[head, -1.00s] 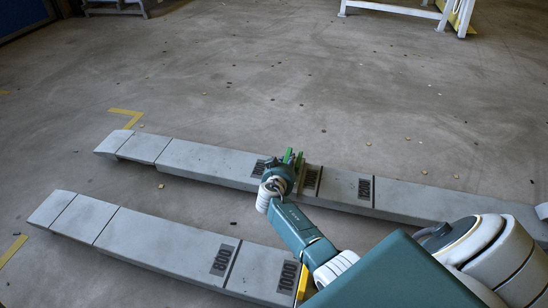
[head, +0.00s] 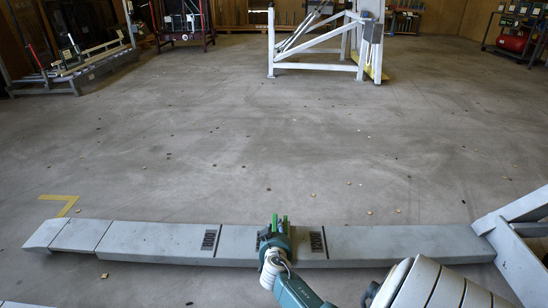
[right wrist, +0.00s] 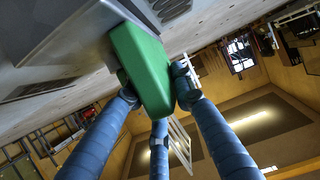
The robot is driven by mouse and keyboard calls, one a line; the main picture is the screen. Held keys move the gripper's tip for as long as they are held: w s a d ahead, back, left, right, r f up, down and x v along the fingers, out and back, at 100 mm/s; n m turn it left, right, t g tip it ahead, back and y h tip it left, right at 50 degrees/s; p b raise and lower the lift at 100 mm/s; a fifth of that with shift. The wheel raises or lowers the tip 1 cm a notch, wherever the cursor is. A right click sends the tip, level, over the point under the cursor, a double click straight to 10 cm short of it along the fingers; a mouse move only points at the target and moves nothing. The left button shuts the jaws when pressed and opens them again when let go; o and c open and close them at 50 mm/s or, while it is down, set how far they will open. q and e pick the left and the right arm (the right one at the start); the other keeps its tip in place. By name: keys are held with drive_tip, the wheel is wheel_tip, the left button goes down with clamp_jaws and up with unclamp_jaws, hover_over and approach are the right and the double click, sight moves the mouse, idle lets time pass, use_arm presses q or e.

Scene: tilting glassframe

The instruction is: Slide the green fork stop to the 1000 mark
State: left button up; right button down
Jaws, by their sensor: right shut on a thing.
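The green fork stop (head: 281,222) is on the far grey fork (head: 380,240) in the head view, mostly hidden behind my right gripper (head: 276,233). The gripper is shut on it. In the right wrist view the green stop (right wrist: 141,70) is a block with blue-grey fingers on both sides, against the metal fork (right wrist: 65,35). In the head view the stop is at the right side of a partly hidden middle mark (head: 262,241), between a left mark (head: 209,240) and a right mark (head: 318,242). Their numbers are too small to read surely. My left gripper is out of view.
The fork runs across the picture to a grey frame (head: 515,240) at the right. The floor beyond it is open, with small scattered bits. A white stand (head: 320,45) is at the back, and racks (head: 80,65) stand at the back left.

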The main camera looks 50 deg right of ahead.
drive_tip(key=c, duration=1.7)
unclamp_jaws()
drive_tip(key=v, duration=1.2)
